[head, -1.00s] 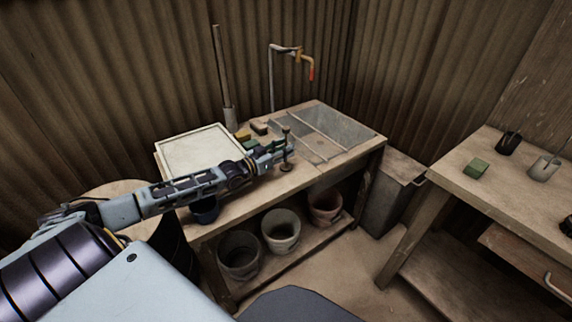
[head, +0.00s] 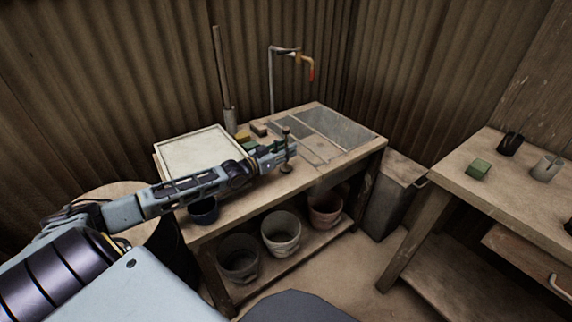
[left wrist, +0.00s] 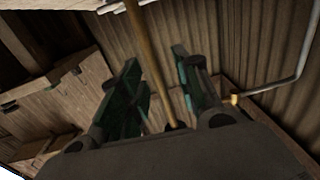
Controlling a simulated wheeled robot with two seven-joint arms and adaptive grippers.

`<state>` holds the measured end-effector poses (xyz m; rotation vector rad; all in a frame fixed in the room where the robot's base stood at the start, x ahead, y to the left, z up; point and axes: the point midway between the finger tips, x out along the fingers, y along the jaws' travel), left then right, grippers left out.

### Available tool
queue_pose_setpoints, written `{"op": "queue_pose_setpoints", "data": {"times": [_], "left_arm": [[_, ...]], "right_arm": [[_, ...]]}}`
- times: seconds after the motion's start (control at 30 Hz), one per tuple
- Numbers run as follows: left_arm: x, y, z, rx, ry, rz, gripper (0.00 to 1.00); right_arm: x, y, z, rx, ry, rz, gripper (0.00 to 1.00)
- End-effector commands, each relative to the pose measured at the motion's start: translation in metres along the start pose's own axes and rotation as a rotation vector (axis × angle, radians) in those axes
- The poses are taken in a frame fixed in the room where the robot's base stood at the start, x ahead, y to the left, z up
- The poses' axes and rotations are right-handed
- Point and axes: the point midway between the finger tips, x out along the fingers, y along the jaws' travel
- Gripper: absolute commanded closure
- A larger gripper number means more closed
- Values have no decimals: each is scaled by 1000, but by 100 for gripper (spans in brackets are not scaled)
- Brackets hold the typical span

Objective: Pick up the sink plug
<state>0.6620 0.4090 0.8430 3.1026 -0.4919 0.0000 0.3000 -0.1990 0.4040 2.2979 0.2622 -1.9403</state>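The sink plug (head: 286,168) has an upright thin rod with a dark knob on top and a wider base. It stands on the bench, just left of the sink. In the left wrist view its brass-coloured rod (left wrist: 150,62) runs between my fingers, with its dark end low in the picture. My left gripper (head: 288,152) reaches in from the left at the plug's rod. In the left wrist view its two green-padded fingers (left wrist: 160,92) are apart, with a gap on both sides of the rod. My right gripper is not in view.
The sink (head: 335,131) is to the right of the plug, with a tap (head: 300,55) behind it. A pale tray (head: 190,152) and small blocks (head: 243,136) lie at the left of the bench. Several pots (head: 281,232) stand on the lower shelf. Another bench (head: 500,205) is at the right.

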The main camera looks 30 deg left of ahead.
Motion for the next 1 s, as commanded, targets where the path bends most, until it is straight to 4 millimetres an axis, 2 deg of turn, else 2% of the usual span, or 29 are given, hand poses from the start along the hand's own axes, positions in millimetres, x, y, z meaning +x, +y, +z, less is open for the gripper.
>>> {"op": "queue_pose_setpoints", "data": {"times": [0.13,0.3,0.4,1.0], "left_arm": [[0,0,0,0,0,0,68],[0,0,0,0,0,0,90],[0,0,0,0,0,0,100],[0,0,-3,0,1,0,100]], "right_arm": [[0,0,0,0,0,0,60],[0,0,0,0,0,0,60],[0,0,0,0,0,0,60],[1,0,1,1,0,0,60]]}}
